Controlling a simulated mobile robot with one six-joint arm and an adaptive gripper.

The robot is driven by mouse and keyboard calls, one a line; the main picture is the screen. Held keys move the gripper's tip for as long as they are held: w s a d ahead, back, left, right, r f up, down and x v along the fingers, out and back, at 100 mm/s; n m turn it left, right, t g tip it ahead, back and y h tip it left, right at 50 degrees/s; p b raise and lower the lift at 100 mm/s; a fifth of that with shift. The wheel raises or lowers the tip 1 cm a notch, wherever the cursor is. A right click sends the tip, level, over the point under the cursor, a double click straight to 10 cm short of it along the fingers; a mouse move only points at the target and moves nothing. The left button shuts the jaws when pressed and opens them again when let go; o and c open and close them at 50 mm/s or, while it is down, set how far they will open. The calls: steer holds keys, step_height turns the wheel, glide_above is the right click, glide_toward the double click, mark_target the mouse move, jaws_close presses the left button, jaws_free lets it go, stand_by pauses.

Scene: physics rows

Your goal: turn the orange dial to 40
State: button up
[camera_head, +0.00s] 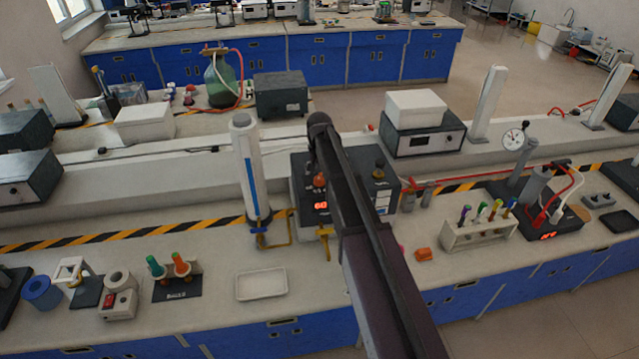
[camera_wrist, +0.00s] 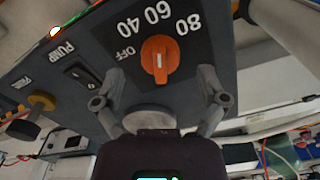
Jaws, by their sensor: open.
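The orange dial (camera_wrist: 160,58) is on the dark front panel of a box in the wrist view, with OFF, 40, 60 and 80 printed around it. A short white line marks its face; I cannot tell surely which label it points to. My gripper (camera_wrist: 160,93) is open and empty, with its two fingers apart on either side just below the dial in the picture. In the head view the dial (camera_head: 319,181) shows left of my arm, above a red lit display (camera_head: 321,206). My arm hides part of the box, and the fingers are not clear there.
The panel also has a black switch (camera_wrist: 82,74) beside the word PUMP. A white column with a blue stripe (camera_head: 251,170) stands close left of the box. A white tray (camera_head: 262,284) lies in front, and a test tube rack (camera_head: 478,232) stands to the right.

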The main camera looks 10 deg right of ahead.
steer(key=shift+f+b, duration=0.85)
steer(key=shift+f, duration=0.3)
steer(key=c, duration=1.2)
